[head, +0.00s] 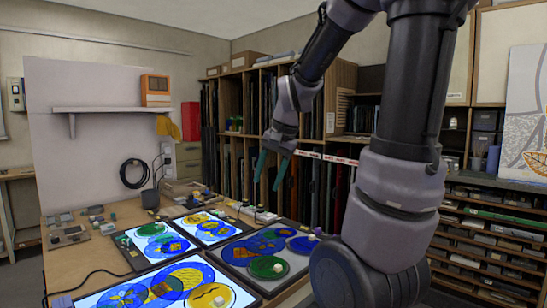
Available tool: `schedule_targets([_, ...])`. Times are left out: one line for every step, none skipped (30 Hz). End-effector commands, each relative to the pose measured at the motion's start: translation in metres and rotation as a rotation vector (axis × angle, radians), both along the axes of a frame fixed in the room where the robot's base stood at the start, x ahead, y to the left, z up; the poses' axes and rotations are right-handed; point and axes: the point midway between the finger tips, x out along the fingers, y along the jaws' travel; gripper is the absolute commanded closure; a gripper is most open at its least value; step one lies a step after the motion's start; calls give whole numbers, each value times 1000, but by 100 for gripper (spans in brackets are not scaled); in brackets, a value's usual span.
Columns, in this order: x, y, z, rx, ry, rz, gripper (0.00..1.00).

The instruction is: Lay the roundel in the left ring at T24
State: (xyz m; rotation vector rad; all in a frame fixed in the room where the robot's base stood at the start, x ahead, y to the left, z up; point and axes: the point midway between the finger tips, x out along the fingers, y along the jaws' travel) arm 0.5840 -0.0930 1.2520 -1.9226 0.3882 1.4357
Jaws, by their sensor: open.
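My gripper (267,183) hangs over the back of the bench with its two teal fingers apart and nothing between them. It is above and apart from the glass work. A yellow roundel (205,300) lies on the lit front panel (236,300). Blue and yellow ring patterns show on the lit panels. I cannot read any T24 mark or tell which ring is the left one.
Two more lit panels, at the left (133,262) and at the back (190,219), lie on the wooden bench (62,268). A dark pot (150,199) stands at the back. Small blocks and devices line the bench's left and back. Racks of glass sheets (233,105) stand behind. My arm hides the right side.

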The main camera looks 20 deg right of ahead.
Motion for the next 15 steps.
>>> schedule_targets([-12,4,14,-6,-41,31,43])
schedule_targets([-19,6,21,-12,-62,51,43])
schedule_targets([-28,10,28,-21,-89,79,43])
schedule_targets([-36,12,34,-27,-108,98,43])
schedule_targets([-43,15,40,-36,-129,119,43])
schedule_targets([-52,18,47,-49,-157,146,43])
schedule_targets([-59,20,51,-59,-177,164,43])
schedule_targets([-66,22,55,-69,-195,182,43])
schedule_targets([-75,24,60,-82,-217,205,43])
schedule_targets([-82,26,63,-91,-234,221,43])
schedule_targets([-87,28,66,-102,-249,236,43])
schedule_targets([-94,30,68,-115,-267,254,43])
schedule_targets([-98,31,70,-124,-278,265,43])
schedule_targets([-102,32,72,-130,-289,274,43])
schedule_targets([-107,33,73,-140,-300,285,43])
